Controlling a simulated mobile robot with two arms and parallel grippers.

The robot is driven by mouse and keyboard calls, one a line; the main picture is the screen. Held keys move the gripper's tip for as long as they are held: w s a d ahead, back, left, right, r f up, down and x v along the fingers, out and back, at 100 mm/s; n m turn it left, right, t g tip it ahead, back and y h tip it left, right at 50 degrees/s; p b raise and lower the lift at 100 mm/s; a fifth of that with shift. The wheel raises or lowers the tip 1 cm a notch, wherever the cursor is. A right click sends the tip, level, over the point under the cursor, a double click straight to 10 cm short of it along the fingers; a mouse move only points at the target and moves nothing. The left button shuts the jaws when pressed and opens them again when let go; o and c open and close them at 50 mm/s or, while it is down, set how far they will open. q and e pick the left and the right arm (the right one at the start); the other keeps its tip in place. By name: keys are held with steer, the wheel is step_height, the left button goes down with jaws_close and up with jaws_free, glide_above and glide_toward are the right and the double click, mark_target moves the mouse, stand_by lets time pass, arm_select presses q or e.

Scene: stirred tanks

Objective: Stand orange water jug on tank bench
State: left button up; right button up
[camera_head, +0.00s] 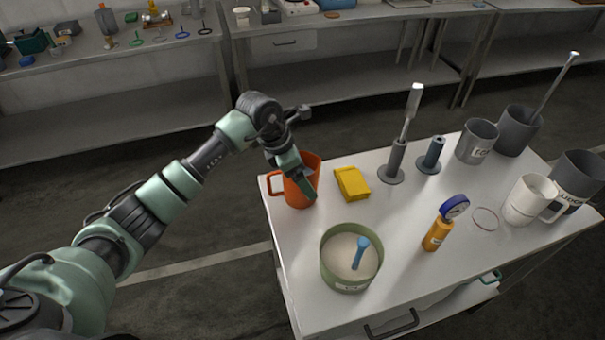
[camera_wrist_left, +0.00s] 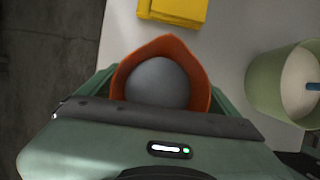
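The orange water jug (camera_head: 299,190) is upright at the left end of the white-topped table, with its handle to the left. I cannot tell whether its base touches the top. My left gripper (camera_head: 298,181) is at the jug, with one finger along its right side. In the left wrist view the jug's orange rim (camera_wrist_left: 165,45) lies between the two green fingers, which appear to touch it on both sides. A smooth grey surface (camera_wrist_left: 157,84) shows inside the jug. My right gripper is not in view.
Beside the jug on the table (camera_head: 305,240) are a yellow block (camera_head: 351,183) and a green tub (camera_head: 347,278). A gauge (camera_head: 438,233), stands, beakers and mugs stand farther right. Long grey benches (camera_head: 110,50) with small items line the back wall, across open floor.

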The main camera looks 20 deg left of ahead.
arm_select(q)
steer(key=shift+r, duration=0.25)
steer(key=b+v, duration=0.2)
steer(key=v, duration=0.9)
steer(key=shift+r, duration=0.4)
steer(key=shift+s+a+f, duration=0.1)
steer(key=shift+s, duration=0.05)
